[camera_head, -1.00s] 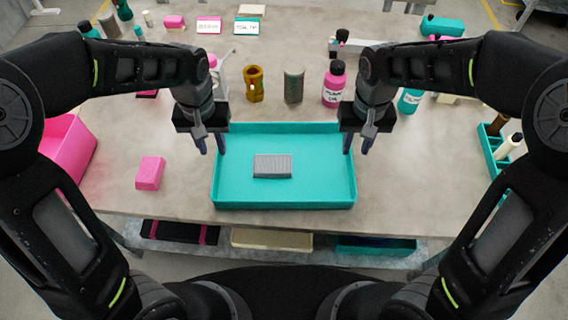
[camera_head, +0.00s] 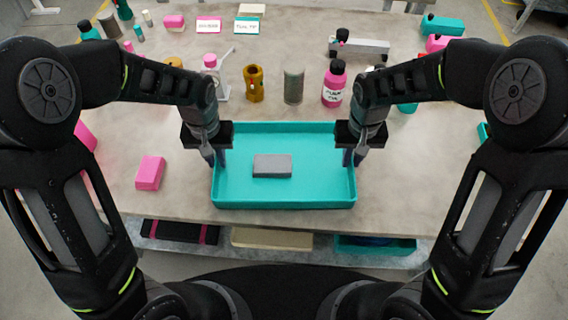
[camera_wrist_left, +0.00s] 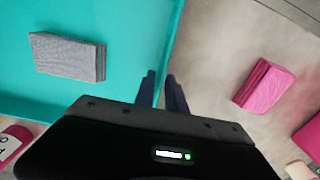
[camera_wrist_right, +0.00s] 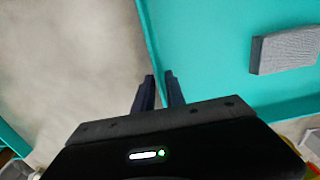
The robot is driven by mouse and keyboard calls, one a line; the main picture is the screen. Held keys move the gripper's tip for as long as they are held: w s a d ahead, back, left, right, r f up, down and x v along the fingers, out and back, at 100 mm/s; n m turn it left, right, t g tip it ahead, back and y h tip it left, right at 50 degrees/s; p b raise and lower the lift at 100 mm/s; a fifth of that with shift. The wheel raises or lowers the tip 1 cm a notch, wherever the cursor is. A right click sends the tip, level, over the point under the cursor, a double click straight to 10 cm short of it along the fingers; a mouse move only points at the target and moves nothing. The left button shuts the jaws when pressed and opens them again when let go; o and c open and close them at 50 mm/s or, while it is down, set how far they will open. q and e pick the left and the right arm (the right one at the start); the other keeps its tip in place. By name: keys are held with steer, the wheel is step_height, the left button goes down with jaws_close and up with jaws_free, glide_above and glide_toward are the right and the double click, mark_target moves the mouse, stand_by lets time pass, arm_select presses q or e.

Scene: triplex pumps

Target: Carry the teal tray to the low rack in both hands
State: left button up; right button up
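The teal tray (camera_head: 285,203) lies flat on the near part of the table with a grey block (camera_head: 271,166) inside it. My left gripper (camera_head: 215,158) is at the tray's left wall, one finger inside and one outside. The left wrist view shows these fingers (camera_wrist_left: 161,84) close together with the wall between them. My right gripper (camera_head: 353,158) is at the right wall in the same way. Its fingers (camera_wrist_right: 160,84) straddle the wall in the right wrist view. Both grippers look shut on the walls. The tray's underside is hidden.
A low shelf under the table's front edge holds a dark tray (camera_head: 180,232), a cream tray (camera_head: 272,239) and a teal bin (camera_head: 375,245). A pink block (camera_head: 150,173) lies left of the tray. Bottles and cylinders, including a pink bottle (camera_head: 333,84), stand behind it.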

arm_select(q)
jaws_close()
arm_select(e)
jaws_close()
arm_select(q)
steer(key=shift+r, duration=0.1)
arm_select(e)
steer(key=shift+r, duration=0.15)
stand_by(0.6)
